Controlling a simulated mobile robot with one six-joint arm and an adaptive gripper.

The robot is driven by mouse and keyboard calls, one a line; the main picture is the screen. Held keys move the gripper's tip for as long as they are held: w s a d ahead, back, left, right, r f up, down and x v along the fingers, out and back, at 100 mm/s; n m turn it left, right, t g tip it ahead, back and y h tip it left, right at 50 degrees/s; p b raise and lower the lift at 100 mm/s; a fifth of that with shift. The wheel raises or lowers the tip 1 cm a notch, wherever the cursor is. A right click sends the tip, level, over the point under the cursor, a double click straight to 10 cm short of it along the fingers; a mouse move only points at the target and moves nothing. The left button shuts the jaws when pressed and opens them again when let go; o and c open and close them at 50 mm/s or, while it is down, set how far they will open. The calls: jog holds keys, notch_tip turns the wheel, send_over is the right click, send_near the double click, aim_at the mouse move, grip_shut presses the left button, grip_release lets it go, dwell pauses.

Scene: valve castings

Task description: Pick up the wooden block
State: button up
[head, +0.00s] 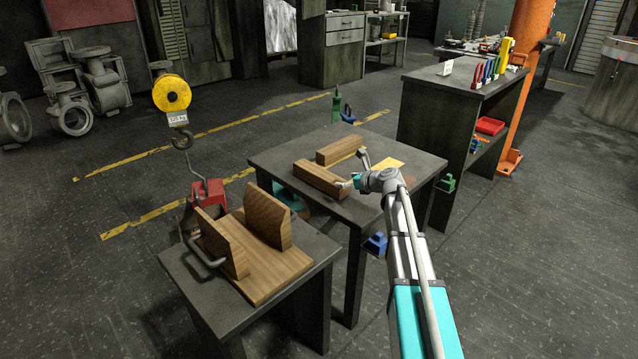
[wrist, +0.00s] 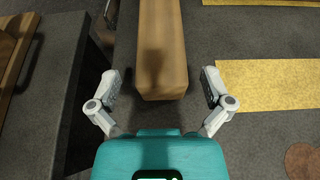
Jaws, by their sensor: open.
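Two wooden blocks lie on the dark table in the head view: a nearer one (head: 318,178) and a farther one (head: 338,150). My gripper (head: 354,171) is over the table by the right ends of these blocks, empty. In the wrist view my gripper (wrist: 161,86) is open, with one finger on each side of the near end of a wooden block (wrist: 162,50). That block extends away from me, and neither finger visibly touches it. I cannot tell for certain which of the two blocks this is, or how high the fingers are above the table.
A lower table at the front left carries a wooden cradle (head: 268,272) with two upright sides. A yellow hoist block and hook (head: 172,95) hang beyond it. Yellow patches (wrist: 268,85) mark the tabletop right of the block. A workbench (head: 430,95) stands behind right.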

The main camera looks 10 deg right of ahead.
aim_at(332, 178)
jog(key=shift+w+a+f, duration=0.1)
jog(key=shift+w+a, duration=0.1)
jog(key=shift+w, duration=0.1)
jog(key=shift+b+x, duration=1)
jog(key=shift+x, duration=1.65)
jog(key=c, duration=1.2)
jog(key=shift+o, duration=0.2)
jog(key=shift+r, duration=0.3)
